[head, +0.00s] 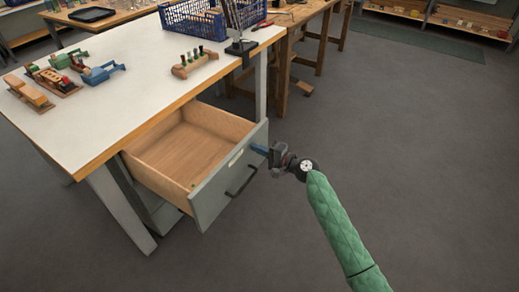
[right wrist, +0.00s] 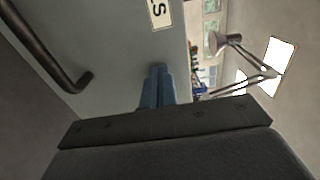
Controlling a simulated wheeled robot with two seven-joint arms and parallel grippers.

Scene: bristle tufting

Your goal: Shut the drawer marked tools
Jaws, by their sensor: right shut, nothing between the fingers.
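The drawer (head: 205,150) under the white-topped bench stands pulled well out. Its inside is bare wood, with a tiny green thing near the front. Its grey front panel (head: 225,190) carries a dark bar handle (head: 241,182) and a pale label (head: 235,158). In the right wrist view the label (right wrist: 160,12) is cut off, with only a final letter like S readable. My right gripper (head: 257,148) is shut and empty, its blue fingertips at the upper right part of the drawer front. In the right wrist view the fingers (right wrist: 157,85) point along the panel near the handle (right wrist: 55,50). Contact is unclear. My left gripper is out of view.
The bench top (head: 130,60) holds wooden and blue tools, a small wooden rack (head: 195,62) and a blue crate (head: 190,20). A wooden bench (head: 300,15) stands behind. The grey floor (head: 420,150) at right is clear.

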